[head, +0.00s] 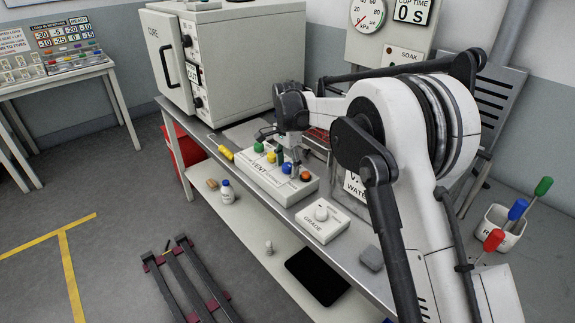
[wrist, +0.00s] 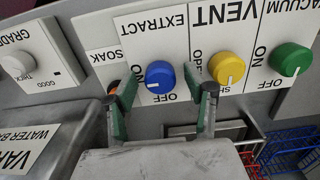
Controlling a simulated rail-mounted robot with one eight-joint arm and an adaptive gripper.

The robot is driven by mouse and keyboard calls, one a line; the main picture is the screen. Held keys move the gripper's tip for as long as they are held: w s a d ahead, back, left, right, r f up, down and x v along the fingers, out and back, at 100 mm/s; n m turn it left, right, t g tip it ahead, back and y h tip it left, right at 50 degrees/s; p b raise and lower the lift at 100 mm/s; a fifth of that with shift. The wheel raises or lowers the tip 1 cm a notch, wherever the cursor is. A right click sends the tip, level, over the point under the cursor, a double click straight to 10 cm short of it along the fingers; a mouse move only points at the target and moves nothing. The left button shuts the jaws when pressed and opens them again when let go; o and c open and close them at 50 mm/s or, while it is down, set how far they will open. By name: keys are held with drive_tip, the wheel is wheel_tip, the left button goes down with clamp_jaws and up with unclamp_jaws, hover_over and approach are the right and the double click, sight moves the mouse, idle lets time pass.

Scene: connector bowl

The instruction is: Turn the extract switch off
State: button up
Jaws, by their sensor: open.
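The extract switch is a blue knob (wrist: 160,76) on a white panel, under the label EXTRACT, with ON and OFF printed around it. In the wrist view the lettering is upside down. A white mark shows at the knob's lower left edge; I cannot tell its exact setting. My gripper (wrist: 163,90) is open, one green-tipped finger on each side of the blue knob, with no clear contact visible. In the head view my gripper (head: 289,157) hangs over the white switch box (head: 252,178), and the blue knob (head: 286,168) shows just below it.
A yellow vent knob (wrist: 226,68) and a green vacuum knob (wrist: 290,59) sit to the right; an orange soak knob (wrist: 113,87) is partly hidden by the left finger. A GRADE box (head: 322,220) stands beside the switch box. A yellow-handled screwdriver (head: 221,149) lies behind it.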

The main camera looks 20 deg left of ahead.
drive_tip(key=c, duration=1.1)
drive_tip(key=shift+n, duration=0.3)
drive_tip(key=n+b, duration=0.1)
drive_tip(key=n, duration=0.2)
drive_tip(key=n+b, duration=0.1)
drive_tip(key=n, duration=0.8)
drive_tip(key=shift+n, duration=0.3)
drive_tip(key=n+b, duration=0.1)
drive_tip(key=n, duration=0.3)
drive_tip(key=shift+n, duration=0.3)
